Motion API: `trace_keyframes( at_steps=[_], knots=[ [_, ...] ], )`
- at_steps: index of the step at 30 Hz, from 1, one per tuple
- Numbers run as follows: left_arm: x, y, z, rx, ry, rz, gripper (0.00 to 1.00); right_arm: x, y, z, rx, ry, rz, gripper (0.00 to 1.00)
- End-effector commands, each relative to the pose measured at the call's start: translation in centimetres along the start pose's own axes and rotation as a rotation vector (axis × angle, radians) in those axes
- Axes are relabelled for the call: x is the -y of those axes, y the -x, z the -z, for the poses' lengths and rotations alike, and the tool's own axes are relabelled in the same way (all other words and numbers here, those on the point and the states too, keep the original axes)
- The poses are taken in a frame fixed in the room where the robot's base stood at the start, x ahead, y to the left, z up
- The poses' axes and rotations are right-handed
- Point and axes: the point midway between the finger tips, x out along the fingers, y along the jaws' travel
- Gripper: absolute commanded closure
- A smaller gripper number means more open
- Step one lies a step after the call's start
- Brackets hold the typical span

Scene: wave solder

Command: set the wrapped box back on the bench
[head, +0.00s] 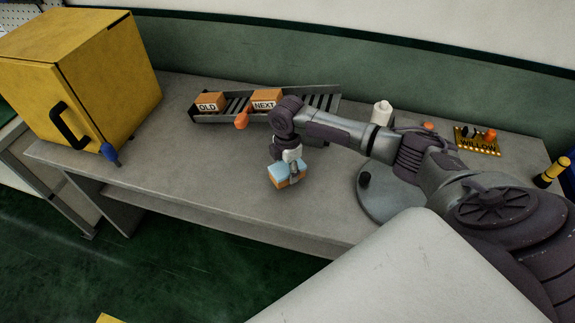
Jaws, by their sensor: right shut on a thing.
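The wrapped box (279,173) is a small orange box with a light blue cover on top. It shows near the middle of the head view, over the front part of the grey bench (208,149). My right gripper (293,170) comes down from above and is shut on the box, hiding part of its right side. I cannot tell whether the box's underside touches the bench or hangs slightly above it. My left gripper is not in view.
A sloped roller rack (322,101) holds orange boxes marked OLD (209,101) and NEXT (266,98). A yellow cabinet (105,85) stands at the left. A round grey disc (378,207) lies right of the box. Bare bench lies left of the box.

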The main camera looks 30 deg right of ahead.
Motion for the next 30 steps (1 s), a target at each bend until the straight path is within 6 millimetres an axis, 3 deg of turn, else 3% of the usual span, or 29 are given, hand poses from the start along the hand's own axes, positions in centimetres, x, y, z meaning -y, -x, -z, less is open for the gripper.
trace_keyframes(
  at_steps=[6,30],
  knots=[
    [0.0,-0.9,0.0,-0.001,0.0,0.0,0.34,-0.1,-1.6,0.0,0.0,0.0,-0.001,1.0],
    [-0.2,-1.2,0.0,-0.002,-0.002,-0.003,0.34,0.0,-2.2,0.0,0.0,-0.001,-0.001,1.0]
  ],
)
